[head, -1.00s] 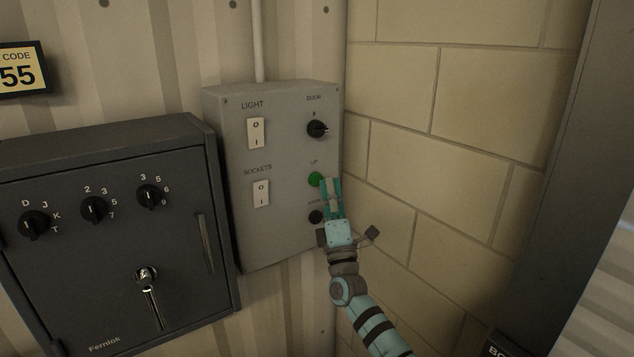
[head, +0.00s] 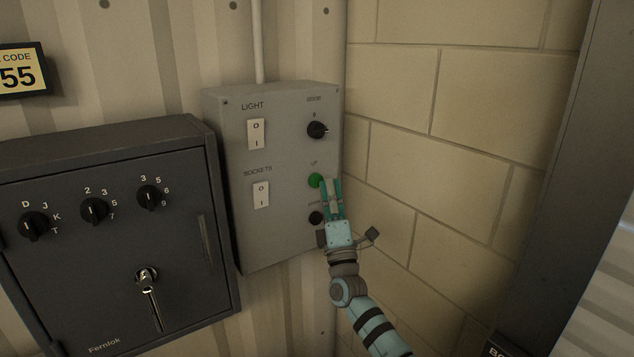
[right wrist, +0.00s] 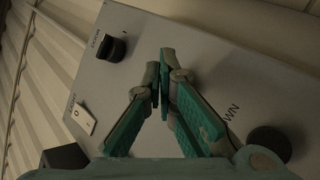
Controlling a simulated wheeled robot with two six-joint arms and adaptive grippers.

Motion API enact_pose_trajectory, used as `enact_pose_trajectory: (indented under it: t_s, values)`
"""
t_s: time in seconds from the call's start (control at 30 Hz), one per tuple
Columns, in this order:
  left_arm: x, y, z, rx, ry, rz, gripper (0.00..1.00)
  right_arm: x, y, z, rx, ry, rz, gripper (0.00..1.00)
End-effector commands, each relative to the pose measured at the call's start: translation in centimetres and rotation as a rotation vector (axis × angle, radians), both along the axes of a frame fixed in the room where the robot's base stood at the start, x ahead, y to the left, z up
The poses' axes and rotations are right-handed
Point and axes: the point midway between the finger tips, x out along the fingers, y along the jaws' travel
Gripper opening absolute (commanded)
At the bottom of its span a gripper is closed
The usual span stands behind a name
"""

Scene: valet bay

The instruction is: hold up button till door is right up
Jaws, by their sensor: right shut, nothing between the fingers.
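The grey control box (head: 285,235) hangs on the wall and also shows in the right wrist view (right wrist: 225,60). Its green UP button (head: 314,180) is on the right side of its face, with a black button (head: 316,218) below. My right gripper (head: 328,181) is shut and empty, its fingertips at the right edge of the green button. I cannot tell whether they press it. In the right wrist view the closed fingers (right wrist: 164,62) point at the panel and hide the green button. The black button (right wrist: 268,142) is at lower right there. My left gripper is out of view.
The box also carries a DOOR knob (head: 317,129), a LIGHT switch (head: 256,133) and a SOCKETS switch (head: 261,194). A dark key safe (head: 100,270) with dials stands close on the left. A block wall (head: 460,150) is close on the right.

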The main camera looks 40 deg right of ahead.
Motion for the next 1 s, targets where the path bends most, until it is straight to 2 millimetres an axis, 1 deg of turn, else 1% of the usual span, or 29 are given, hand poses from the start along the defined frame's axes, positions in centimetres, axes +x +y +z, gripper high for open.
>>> enact_pose_trajectory:
  t_s: [0.27, 1.0]
  values:
    - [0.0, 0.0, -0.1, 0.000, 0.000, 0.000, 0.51, 0.8, -0.1, 0.0, -0.001, 0.000, -0.001, 0.00]
    - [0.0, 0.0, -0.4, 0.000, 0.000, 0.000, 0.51, 1.3, -0.1, 0.0, 0.001, 0.000, 0.001, 0.00]
